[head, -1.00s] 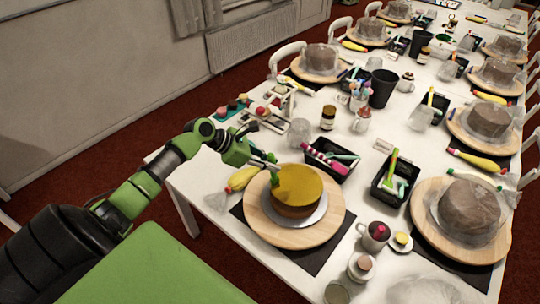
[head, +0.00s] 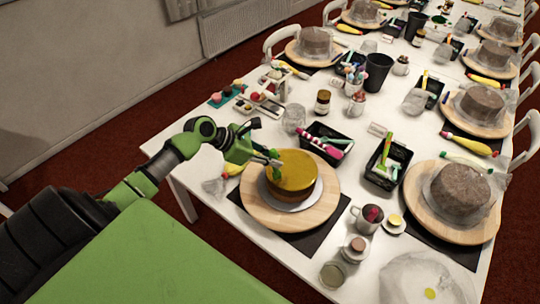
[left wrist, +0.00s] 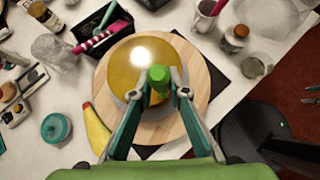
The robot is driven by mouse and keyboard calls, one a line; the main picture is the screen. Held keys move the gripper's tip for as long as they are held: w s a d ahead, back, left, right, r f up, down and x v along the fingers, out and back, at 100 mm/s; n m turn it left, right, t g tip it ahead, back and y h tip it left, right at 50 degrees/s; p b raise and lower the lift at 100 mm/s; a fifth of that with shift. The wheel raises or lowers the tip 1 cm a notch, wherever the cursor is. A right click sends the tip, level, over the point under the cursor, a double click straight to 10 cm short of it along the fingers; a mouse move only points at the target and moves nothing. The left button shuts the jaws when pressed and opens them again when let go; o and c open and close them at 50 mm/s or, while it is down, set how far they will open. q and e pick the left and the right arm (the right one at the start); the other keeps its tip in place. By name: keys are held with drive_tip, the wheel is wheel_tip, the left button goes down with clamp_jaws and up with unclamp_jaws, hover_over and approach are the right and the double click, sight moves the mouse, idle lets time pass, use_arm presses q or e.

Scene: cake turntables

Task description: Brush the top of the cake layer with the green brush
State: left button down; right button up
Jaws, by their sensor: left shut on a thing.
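The cake layer (head: 292,170) is a round brown cake with a glossy yellow top, on a silver disc over a round wooden turntable (head: 318,214). It also shows in the left wrist view (left wrist: 128,62). My left gripper (head: 268,158) is shut on the green brush (left wrist: 158,74), seen end-on between the fingers in the left wrist view. The gripper is at the far left rim of the cake in the head view. The brush reaches down at the cake top; its tip is hidden, so I cannot tell whether it touches. My right gripper is out of view.
A yellow piping bag (left wrist: 97,130) lies beside the turntable. Black trays (head: 388,164) with tools, a dark cup (head: 378,72), jars and a mug (head: 366,218) stand close by. Plastic-wrapped cakes (head: 460,188) on other boards line the long white table.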

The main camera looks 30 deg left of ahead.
use_arm(q)
drive_tip(key=w, duration=0.6)
drive_tip(key=shift+a, duration=0.3)
idle(0.6)
drive_tip(key=shift+w+d, duration=0.1)
drive_tip(key=shift+w, duration=0.05)
drive_tip(key=w+d, duration=0.6)
drive_tip(key=d, duration=0.1)
drive_tip(key=shift+w, duration=0.4)
idle(1.2)
drive_tip(key=shift+a+f, duration=0.1)
